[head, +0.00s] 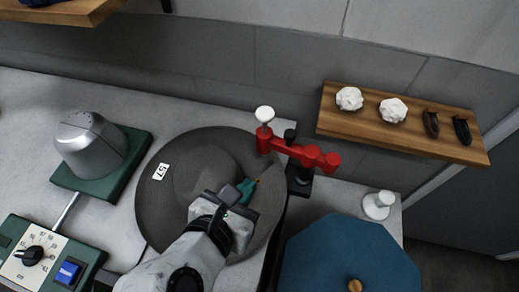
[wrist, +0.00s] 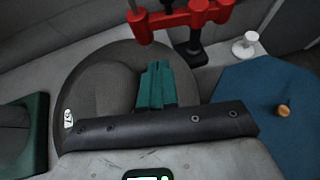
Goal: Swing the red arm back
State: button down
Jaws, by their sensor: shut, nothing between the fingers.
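The red arm (head: 298,153) sits on a black post at the back right of the grey hat. It has a white knob (head: 265,114) on its left end, which reaches to the hat's rim. The red arm also shows at the top of the wrist view (wrist: 180,17). The grey hat (head: 160,205), with a tag reading 57, lies on the counter. My gripper (head: 254,182) is shut and empty above the right part of the hat, front of the red arm and apart from it. Its teal fingers show in the wrist view (wrist: 158,68).
A grey metal dome (head: 90,140) on a green base stands at left, with a dial box (head: 35,255) in front. A blue round top (head: 350,250) is at front right. A white knobbed piece (head: 378,205) stands behind it. A wooden shelf (head: 400,125) hangs at back right.

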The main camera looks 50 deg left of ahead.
send_near(276, 147)
notch_tip(276, 147, down, 3)
jog(key=w, duration=0.1)
jog(key=shift+w+a+f+p, duration=0.1)
jog(key=shift+w+a+p, duration=0.25)
jog(key=shift+w, duration=0.7)
jog(key=shift+w+a+p, duration=0.1)
jog(key=shift+w+a, duration=0.5)
jog(key=shift+w, duration=0.45)
jog(key=shift+a, duration=0.1)
